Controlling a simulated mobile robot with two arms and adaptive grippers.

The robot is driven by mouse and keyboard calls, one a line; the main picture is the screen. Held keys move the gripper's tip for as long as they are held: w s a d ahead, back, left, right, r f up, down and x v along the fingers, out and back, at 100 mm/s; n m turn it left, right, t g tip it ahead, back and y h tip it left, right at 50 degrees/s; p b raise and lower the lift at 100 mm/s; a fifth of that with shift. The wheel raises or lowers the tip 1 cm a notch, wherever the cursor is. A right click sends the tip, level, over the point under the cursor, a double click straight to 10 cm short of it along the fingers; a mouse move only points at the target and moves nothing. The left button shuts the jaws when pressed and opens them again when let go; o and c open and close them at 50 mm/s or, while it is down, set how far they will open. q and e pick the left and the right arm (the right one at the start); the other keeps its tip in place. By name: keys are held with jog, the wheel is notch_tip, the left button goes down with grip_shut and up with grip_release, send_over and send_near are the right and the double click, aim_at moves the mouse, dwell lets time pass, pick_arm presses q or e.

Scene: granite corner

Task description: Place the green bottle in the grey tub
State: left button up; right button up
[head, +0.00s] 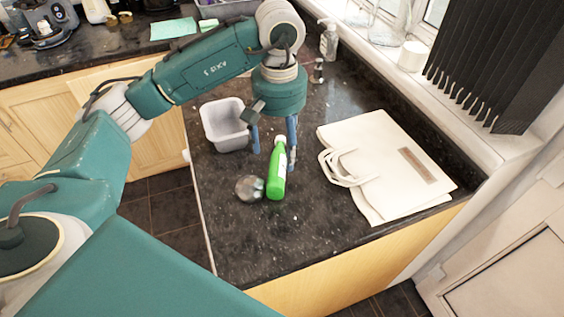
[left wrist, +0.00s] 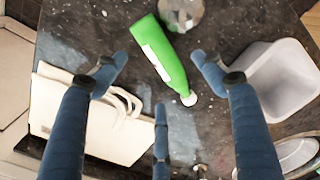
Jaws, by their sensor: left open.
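The green bottle (head: 277,178), with a white cap and a pale label, appears to lie on its side on the dark granite counter. The left wrist view shows it whole (left wrist: 163,55), cap toward the middle of the picture. The grey tub (head: 225,128) stands left of and behind the bottle in the head view; it is at the right in the left wrist view (left wrist: 276,82) and looks empty. My left gripper (head: 275,145) is open above the counter by the bottle's cap end, its fingers apart and nothing held. My right gripper is out of view.
A round glass jar (head: 249,187) sits close against the bottle's left side. A white bag (head: 384,165) lies flat to the right. A soap bottle (head: 328,40) and a small glass shaker (head: 318,71) stand behind. The counter's front part is clear.

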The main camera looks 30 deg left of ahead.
aim_at(281, 164)
pick_arm(q)
jog(key=shift+s+a+f, duration=0.1)
jog(key=shift+a+f, duration=0.05)
jog(key=shift+f, duration=0.45)
jog(key=shift+s+a+f, duration=0.1)
jog(key=shift+a+f, duration=0.05)
jog(key=shift+f, duration=0.4)
jog(key=shift+w+f+p, duration=0.25)
jog(key=shift+f+p, duration=0.05)
jog(key=shift+f, duration=0.05)
jog(key=f+p, duration=0.1)
jog(key=f, duration=0.1)
jog(key=f+p, duration=0.1)
jog(key=f, duration=0.1)
jog(key=shift+w+d+f, duration=0.1)
jog(key=shift+d, duration=0.3)
jog(key=shift+a+f, duration=0.1)
jog(key=shift+f, duration=0.2)
jog(key=shift+w+f, duration=0.1)
jog(key=shift+f, duration=0.1)
jog(key=shift+r, duration=0.1)
grip_shut()
